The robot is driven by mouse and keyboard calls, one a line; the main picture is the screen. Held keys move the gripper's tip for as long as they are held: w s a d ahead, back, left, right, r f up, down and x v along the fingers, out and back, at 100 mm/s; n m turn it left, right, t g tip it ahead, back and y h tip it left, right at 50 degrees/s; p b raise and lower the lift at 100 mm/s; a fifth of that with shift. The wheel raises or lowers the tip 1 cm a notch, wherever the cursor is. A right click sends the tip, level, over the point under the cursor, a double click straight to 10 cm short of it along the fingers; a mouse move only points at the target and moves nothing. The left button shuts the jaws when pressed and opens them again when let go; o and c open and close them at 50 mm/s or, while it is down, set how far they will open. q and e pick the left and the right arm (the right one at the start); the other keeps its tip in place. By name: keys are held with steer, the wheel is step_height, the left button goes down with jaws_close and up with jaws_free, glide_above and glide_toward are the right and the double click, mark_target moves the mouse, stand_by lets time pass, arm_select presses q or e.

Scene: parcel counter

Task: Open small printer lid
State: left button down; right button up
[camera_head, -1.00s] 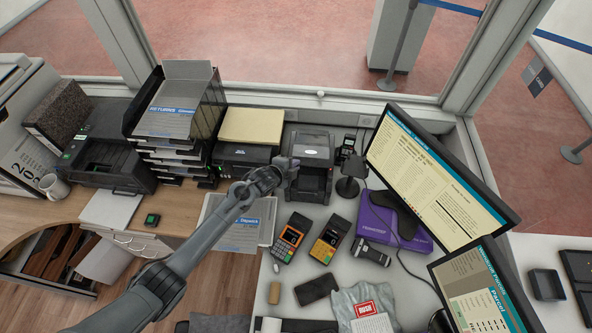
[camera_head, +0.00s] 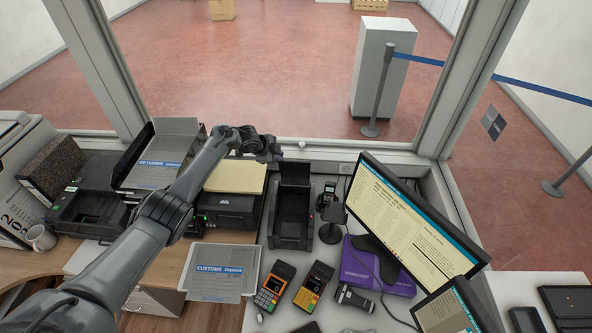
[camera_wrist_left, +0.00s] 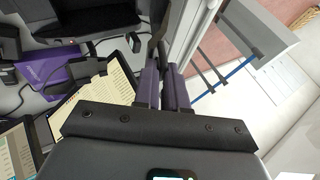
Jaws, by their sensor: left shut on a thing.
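The small printer (camera_head: 290,228) is a black box on the counter in the head view. Its lid (camera_head: 295,172) stands raised, upright at the back of the box, and the dark inside shows. My left gripper (camera_head: 273,156) is at the upper left edge of the lid. In the left wrist view the gripper's fingers (camera_wrist_left: 163,75) are close together, shut on a thin dark edge that looks like the lid; the exact contact is hard to see. Part of the printer (camera_wrist_left: 95,18) shows at the top of that view. My right gripper is not in view.
A label printer with yellow paper (camera_head: 236,178) and a tray stack (camera_head: 160,165) stand left of the small printer. A monitor (camera_head: 415,220), a purple box (camera_head: 375,270) and two card terminals (camera_head: 314,287) lie right and in front. The window sill is behind.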

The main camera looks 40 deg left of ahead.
arm_select(q)
steer(key=shift+w+a, duration=0.3)
steer(key=shift+w, duration=0.05)
steer(key=c, duration=1.3)
jaws_free()
steer(key=shift+f, duration=0.1)
steer(key=shift+s, duration=0.1)
steer(key=v, duration=1.1)
steer(key=shift+w+a+r+p, duration=0.1)
steer(key=shift+w+r+p, duration=0.15)
steer(key=shift+r+p, duration=0.05)
steer(key=shift+f, duration=0.1)
